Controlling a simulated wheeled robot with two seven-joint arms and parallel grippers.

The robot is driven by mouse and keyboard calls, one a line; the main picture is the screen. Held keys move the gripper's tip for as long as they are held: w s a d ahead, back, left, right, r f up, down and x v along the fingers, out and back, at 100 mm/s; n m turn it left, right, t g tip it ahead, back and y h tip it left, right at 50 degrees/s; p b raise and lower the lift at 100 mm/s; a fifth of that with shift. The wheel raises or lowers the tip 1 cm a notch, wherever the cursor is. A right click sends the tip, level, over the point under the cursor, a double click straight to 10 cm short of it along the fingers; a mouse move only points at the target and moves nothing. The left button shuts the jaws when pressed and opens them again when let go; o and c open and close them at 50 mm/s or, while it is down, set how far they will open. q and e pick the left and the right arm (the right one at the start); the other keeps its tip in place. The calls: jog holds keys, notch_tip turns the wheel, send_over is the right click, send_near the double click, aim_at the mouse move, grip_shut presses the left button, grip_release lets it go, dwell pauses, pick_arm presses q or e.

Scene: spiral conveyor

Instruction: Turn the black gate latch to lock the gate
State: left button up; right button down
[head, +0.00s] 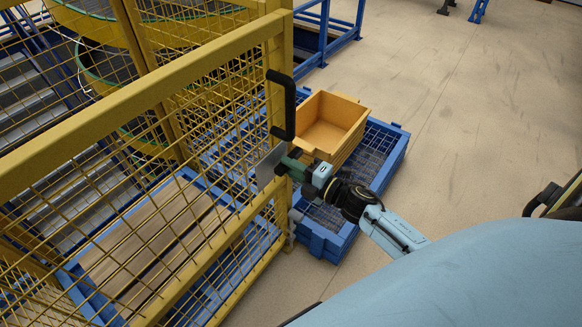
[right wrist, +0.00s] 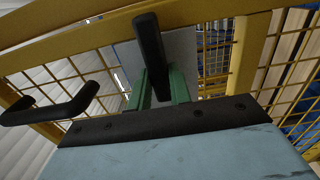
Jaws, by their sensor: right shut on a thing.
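The yellow mesh gate (head: 150,88) fills the left of the head view, with a black pull handle (head: 283,106) on its post. A grey latch plate (head: 268,168) sits below that handle. My right gripper (head: 286,166) is at this plate. In the right wrist view, its green fingers (right wrist: 160,88) are shut on the black latch (right wrist: 150,45), a bar standing out between them in front of the grey plate. The pull handle also shows in the right wrist view (right wrist: 50,108), left of the fingers. The latch is mostly hidden by the gripper in the head view. My left gripper is out of view.
A blue mesh-sided pallet (head: 384,160) with an orange bin (head: 330,125) stands just behind my right gripper. Behind the gate are wooden boards (head: 155,245) in a blue frame and the spiral conveyor (head: 105,65). The floor (head: 460,100) to the right is clear.

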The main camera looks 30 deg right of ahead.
dwell(0.4)
jog(key=c, duration=1.3)
grip_release()
jog(key=shift+s, duration=0.1)
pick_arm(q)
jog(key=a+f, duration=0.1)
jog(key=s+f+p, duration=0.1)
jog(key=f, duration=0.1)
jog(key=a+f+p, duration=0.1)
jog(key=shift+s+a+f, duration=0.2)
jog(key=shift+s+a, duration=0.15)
pick_arm(e)
jog(key=v, duration=1.3)
jog(key=shift+s, duration=0.1)
